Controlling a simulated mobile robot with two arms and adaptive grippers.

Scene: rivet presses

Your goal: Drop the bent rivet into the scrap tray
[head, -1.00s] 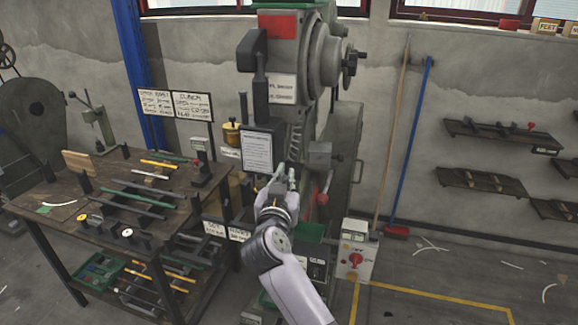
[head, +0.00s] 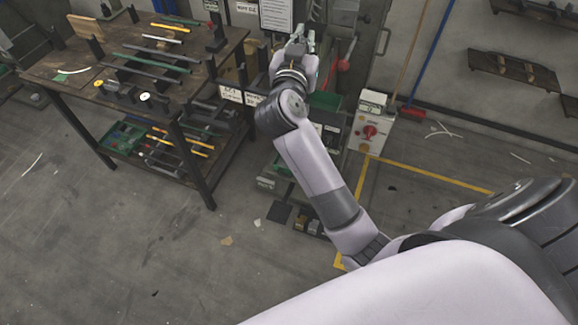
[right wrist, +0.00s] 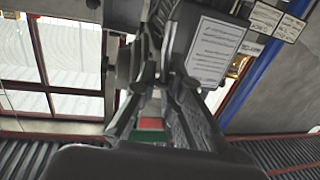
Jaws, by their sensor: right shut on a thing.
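My right gripper (head: 300,42) is at the front of the rivet press, in front of a white notice sheet. In the right wrist view its two fingers (right wrist: 155,82) come close together at the tips. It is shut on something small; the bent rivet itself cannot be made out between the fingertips. A green tray (head: 326,101) sits on the press just below and right of the gripper. I cannot read a label that marks it as the scrap tray. My left gripper is not in view.
The wooden workbench (head: 190,103) with bars and tools stands left. Another green tray (head: 124,138) is on its lower shelf. A control box (head: 370,132) with a red knob stands right of the press. Label cards (head: 231,94) hang beside the bench. Open floor lies in front.

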